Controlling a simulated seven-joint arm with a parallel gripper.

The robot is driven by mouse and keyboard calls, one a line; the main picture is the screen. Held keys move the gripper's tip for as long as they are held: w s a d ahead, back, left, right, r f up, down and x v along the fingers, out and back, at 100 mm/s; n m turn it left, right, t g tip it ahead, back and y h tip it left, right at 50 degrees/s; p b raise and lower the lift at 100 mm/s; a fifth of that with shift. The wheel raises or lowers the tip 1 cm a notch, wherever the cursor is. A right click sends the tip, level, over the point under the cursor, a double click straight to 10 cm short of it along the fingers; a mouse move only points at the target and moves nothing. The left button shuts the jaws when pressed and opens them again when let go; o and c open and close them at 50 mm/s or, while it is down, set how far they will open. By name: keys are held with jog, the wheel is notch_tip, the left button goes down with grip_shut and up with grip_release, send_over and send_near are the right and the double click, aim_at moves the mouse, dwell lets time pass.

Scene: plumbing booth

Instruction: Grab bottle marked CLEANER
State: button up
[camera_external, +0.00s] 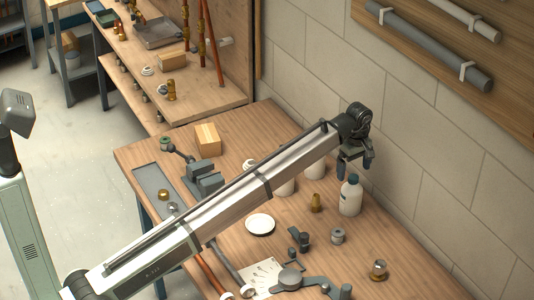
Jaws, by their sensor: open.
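A white bottle with a dark cap (350,197) stands upright on the wooden workbench (465,285), near the wall. Other white containers stand to its left: one (316,169) just left of my gripper, and one (285,187) partly hidden by my arm. Another white shape (249,163) shows behind the arm. No CLEANER marking can be read on any of them. My gripper (355,171) is open and points down, above or behind the dark-capped bottle. Its fingers appear empty; the exact distance to the bottle cannot be told.
A brass fitting (316,203), a grey fitting (337,236) and a white plate (260,225) lie nearby. A vise (203,180) and wooden block (207,139) stand left. A wrench (305,283) and paper sheet (262,277) lie in front. The right front bench is mostly clear.

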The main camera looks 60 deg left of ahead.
aim_at(353, 177)
jog(key=shift+w+a+f, duration=0.1)
jog(key=shift+f, duration=1.6)
jog(key=shift+w+f, duration=0.1)
jog(key=shift+f, duration=1.55)
jog(key=c, duration=1.8)
